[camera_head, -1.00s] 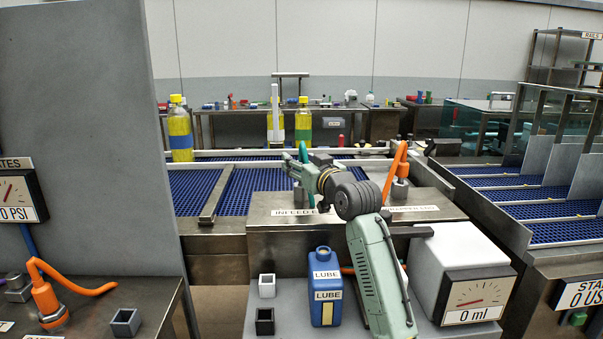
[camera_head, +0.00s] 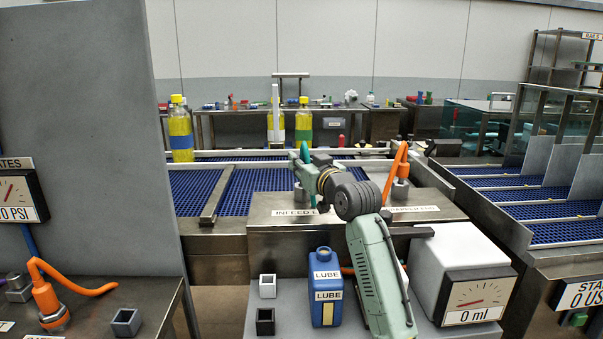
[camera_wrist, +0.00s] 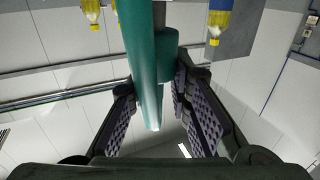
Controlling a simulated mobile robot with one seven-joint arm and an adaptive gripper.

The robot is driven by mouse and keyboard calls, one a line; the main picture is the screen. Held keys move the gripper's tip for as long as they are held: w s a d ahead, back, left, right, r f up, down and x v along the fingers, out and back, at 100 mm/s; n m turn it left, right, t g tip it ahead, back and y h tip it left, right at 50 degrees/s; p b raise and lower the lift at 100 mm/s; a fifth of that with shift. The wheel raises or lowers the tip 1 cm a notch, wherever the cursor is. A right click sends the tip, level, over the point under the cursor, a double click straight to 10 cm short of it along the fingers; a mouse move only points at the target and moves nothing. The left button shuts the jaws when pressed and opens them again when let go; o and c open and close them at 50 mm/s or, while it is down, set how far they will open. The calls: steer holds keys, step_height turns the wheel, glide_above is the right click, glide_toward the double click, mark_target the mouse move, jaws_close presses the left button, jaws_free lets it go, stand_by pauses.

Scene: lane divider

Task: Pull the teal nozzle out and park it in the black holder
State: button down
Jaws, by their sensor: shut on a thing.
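The teal nozzle (camera_head: 304,152) stands upright above the bench by the INFEED label. My gripper (camera_head: 302,168) is shut on it. In the wrist view the nozzle (camera_wrist: 144,60) runs between the two dark ridged finger pads of my gripper (camera_wrist: 152,90). A grey metal socket (camera_head: 299,193) shows below the gripper; my arm and gripper hide part of it, and I cannot tell whether the nozzle's lower end is still in it. The black holder (camera_head: 265,322) is an open square cup on the low grey surface at front centre, apart from my gripper.
A light grey square cup (camera_head: 267,286) stands just behind the black holder. A blue LUBE jug (camera_head: 326,287) stands right of both. An orange nozzle (camera_head: 396,162) is right of my gripper. A tall grey panel (camera_head: 90,130) blocks the left.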

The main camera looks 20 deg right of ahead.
steer(key=shift+d+r, duration=0.15)
steer(key=shift+r+b, duration=0.4)
steer(key=shift+r, duration=0.2)
steer(key=shift+s+d+r+b, duration=0.1)
steer(key=shift+s+r+b, duration=0.1)
steer(key=shift+r+b, duration=0.6)
steer(key=s+r+b, duration=0.2)
steer(key=s+b, duration=0.2)
steer(key=s, duration=1.1)
steer(key=shift+s, duration=0.35)
steer(key=shift+r, duration=0.1)
steer(key=shift+r+p, duration=2.3)
steer(key=shift+r, duration=0.35)
